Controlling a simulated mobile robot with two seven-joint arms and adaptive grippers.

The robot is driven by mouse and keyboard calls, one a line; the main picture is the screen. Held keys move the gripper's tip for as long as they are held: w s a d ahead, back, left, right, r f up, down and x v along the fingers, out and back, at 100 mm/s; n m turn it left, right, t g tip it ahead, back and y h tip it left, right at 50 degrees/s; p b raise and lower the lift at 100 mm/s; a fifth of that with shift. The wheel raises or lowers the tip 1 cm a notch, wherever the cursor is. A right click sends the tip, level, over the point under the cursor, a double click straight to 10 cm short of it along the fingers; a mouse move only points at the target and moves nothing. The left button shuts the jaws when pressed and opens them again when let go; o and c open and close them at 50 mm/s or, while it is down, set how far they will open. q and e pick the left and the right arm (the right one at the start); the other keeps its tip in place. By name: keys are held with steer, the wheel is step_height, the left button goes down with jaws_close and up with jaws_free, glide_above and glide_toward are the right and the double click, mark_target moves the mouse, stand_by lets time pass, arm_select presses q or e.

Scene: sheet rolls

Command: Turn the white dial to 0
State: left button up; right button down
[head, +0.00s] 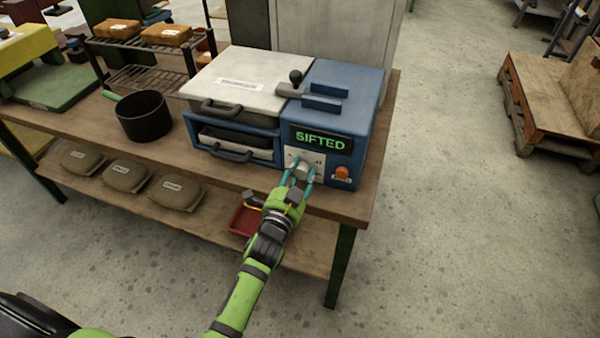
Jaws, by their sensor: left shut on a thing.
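The white dial (303,169) sits on a pale panel (291,155) on the front of a blue and white machine (340,105). My left gripper (300,177) reaches up from below, with its teal fingers on either side of the dial, shut on it. The fingers partly cover the dial and panel, and the dial's setting is too small to read. A display (322,140) above the dial shows "SIFTED" in green letters. An orange button (342,172) is to the right of the dial. My right gripper is not in view.
The machine stands at the right end of a wooden bench (225,184). A black pot (144,118) and a wire rack (150,77) are to its left. Several sacks (127,175) and a red tray (244,221) are on the lower shelf.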

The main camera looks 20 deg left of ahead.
arm_select(q)
steer(key=shift+r, duration=0.15)
steer(key=o, duration=1.2)
steer(key=shift+c, duration=0.2)
steer(key=s, duration=1.2)
steer(key=shift+a, duration=0.2)
